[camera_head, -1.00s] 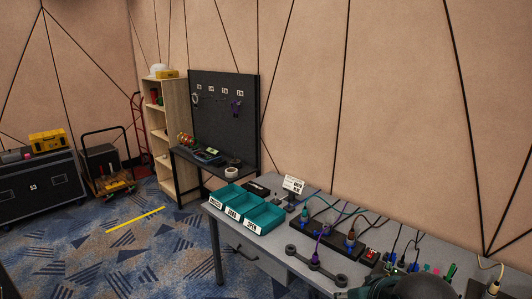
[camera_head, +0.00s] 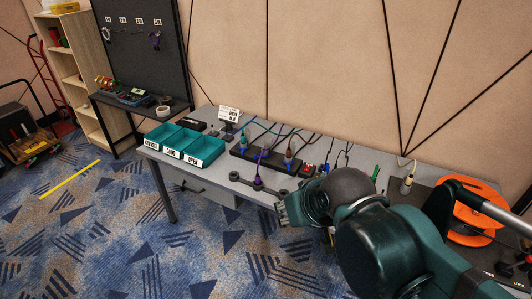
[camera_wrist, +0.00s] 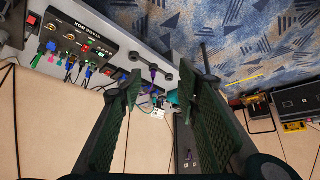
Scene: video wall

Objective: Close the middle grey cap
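The left round piece (camera_head: 234,176) and right one (camera_head: 283,195) sit either side. My gripper (camera_head: 288,210) is just to the right of and in front of the bar. In the wrist view my gripper (camera_wrist: 160,78) shows two fingers wide apart with nothing between them, and part of the bar (camera_wrist: 136,56) beyond.
Three teal bins (camera_head: 172,143) stand on the table's left. A dark cable box (camera_head: 262,158) with coloured plugs lies behind the bar. A label stand (camera_head: 229,114) is at the back. A stage box (camera_wrist: 80,36) shows in the wrist view. An orange cable reel (camera_head: 470,212) is right.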

